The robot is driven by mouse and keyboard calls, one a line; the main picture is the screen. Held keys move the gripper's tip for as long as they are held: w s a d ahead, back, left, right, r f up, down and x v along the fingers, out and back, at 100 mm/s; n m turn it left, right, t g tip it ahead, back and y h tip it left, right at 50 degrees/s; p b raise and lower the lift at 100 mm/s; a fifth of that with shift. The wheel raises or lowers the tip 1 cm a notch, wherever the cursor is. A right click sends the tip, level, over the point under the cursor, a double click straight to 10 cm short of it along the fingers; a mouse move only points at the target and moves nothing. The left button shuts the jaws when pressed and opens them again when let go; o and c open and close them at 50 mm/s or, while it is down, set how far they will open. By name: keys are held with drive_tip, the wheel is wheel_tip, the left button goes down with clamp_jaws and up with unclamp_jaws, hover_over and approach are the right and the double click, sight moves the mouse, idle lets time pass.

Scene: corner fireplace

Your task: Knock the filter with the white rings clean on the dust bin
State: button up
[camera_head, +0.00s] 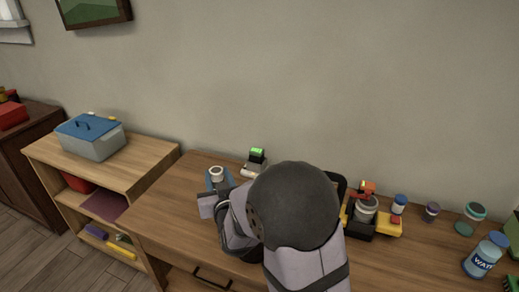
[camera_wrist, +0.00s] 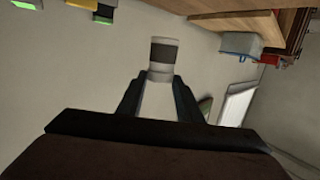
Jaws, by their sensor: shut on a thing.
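The filter (camera_wrist: 163,54), a short cylinder with a dark middle band and white rings at its ends, is between the fingertips of my gripper (camera_wrist: 160,79) in the wrist view. My gripper is shut on its near end. In the head view the filter's pale ring (camera_head: 216,172) shows just beyond my gripper (camera_head: 212,190), over the left part of the desk. A blue-grey flat thing shows around it there; I cannot tell what it is. I cannot make out for certain which thing is the dust bin. My arm hides the middle of the desk.
A grey box with a blue lid (camera_head: 95,138) stands on the low shelf (camera_head: 150,150) at left. A small device with a green top (camera_head: 257,155) stands behind my arm. To the right are a yellow-and-black device (camera_head: 365,213), small jars and a water bottle (camera_head: 485,254).

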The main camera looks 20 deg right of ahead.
drive_tip(key=s+a+f+p, duration=0.2)
drive_tip(key=a+p, duration=0.4)
drive_tip(key=a, duration=0.2)
drive_tip(key=s+a+f+p, duration=0.1)
drive_tip(key=a+f+p, duration=0.1)
drive_tip(key=a+p, duration=0.55)
drive_tip(key=s+d+r+m+g+h+b, duration=0.1)
drive_tip(key=s+d+m+g+h, duration=0.25)
drive_tip(key=d+m+h, duration=0.55)
drive_tip(key=s+d+r+m+g+h, duration=0.5)
drive_tip(key=s+d+r+g, duration=0.2)
drive_tip(key=s+d+g, duration=0.1)
drive_tip(key=s+g, duration=0.1)
drive_tip(key=s, duration=0.1)
drive_tip(key=shift+s+d+r+m+g, duration=0.2)
drive_tip(key=shift+s+r+m+g, duration=0.05)
drive_tip(key=shift+s+m+g, duration=0.1)
drive_tip(key=shift+f, duration=0.1)
wheel_tip(320, 180, down, 6)
drive_tip(key=b, duration=0.6)
